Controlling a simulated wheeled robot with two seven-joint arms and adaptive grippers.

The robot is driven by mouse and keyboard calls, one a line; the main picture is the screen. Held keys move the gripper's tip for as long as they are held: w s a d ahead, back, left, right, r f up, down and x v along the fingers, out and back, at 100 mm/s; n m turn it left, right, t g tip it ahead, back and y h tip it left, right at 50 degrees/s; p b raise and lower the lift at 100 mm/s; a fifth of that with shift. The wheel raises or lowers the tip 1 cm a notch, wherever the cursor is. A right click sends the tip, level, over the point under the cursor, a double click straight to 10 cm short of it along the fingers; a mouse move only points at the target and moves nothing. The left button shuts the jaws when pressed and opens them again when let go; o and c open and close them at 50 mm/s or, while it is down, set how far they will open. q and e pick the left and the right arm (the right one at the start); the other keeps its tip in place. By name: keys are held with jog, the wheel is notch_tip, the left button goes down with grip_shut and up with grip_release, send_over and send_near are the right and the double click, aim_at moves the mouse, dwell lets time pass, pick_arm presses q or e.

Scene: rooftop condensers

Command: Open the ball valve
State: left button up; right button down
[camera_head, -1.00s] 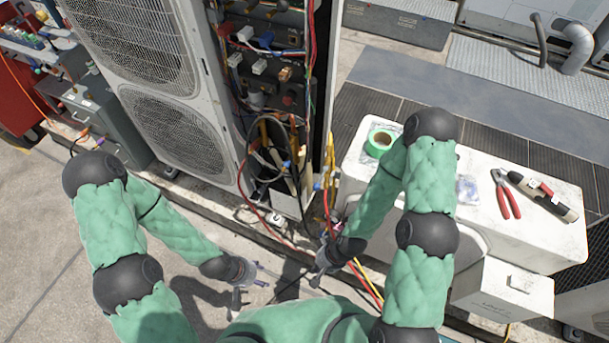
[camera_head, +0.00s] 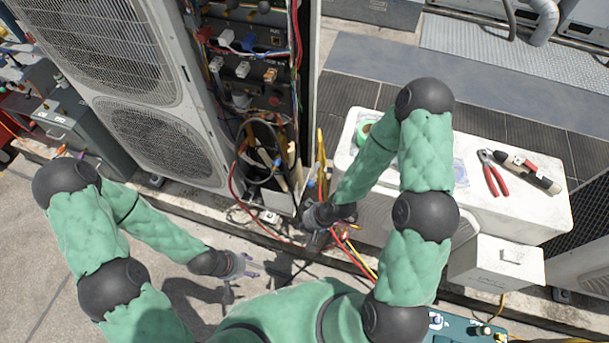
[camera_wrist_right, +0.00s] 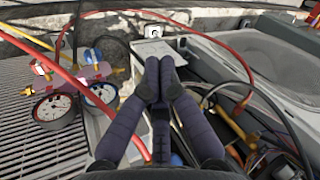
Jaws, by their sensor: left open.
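I cannot pick out the ball valve for certain in either view. My right gripper (camera_wrist_right: 160,82) has its two dark fingers together, with nothing visible between them. In the head view my right gripper (camera_head: 318,240) is low by the open condenser cabinet, among hoses, partly hidden by its wrist. In the wrist view, a gauge manifold (camera_wrist_right: 85,75) with two round dials and red and blue knobs lies left of the fingers, apart from them. My left gripper (camera_head: 248,271) is open and empty above the paving, left of the right gripper.
The condenser unit (camera_head: 150,140) has an open side with wires and hoses. A white case (camera_head: 500,214) at right carries red pliers (camera_head: 492,174), a black-and-white tool (camera_head: 530,173) and green tape (camera_head: 364,130). Red and yellow hoses (camera_head: 357,262) run near the right gripper.

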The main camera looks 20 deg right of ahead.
jog(key=w+d+r+n+t+p, duration=0.1)
jog(key=w+d+r+n, duration=0.1)
jog(key=w+r, duration=0.1)
jog(key=w+d+r+n+t+p, duration=0.1)
jog(key=w+r+n+p, duration=0.1)
jog(key=r, duration=0.4)
jog(key=w+d+r+n+t+p, duration=0.1)
jog(key=w+d+r+n, duration=0.1)
jog(key=w+r, duration=0.3)
jog(key=shift+w+d+n, duration=0.35)
jog(key=shift+w+n, duration=0.3)
jog(key=shift+n, duration=0.05)
jog(key=shift+w, duration=0.15)
jog(key=shift+w+f, duration=0.15)
jog(key=shift+f, duration=0.05)
notch_tip(320, 180, down, 7)
jog(key=w+a+b, duration=0.1)
jog(key=b, duration=0.4)
jog(key=shift+w+a+f, duration=0.15)
jog(key=shift+w+a, duration=0.05)
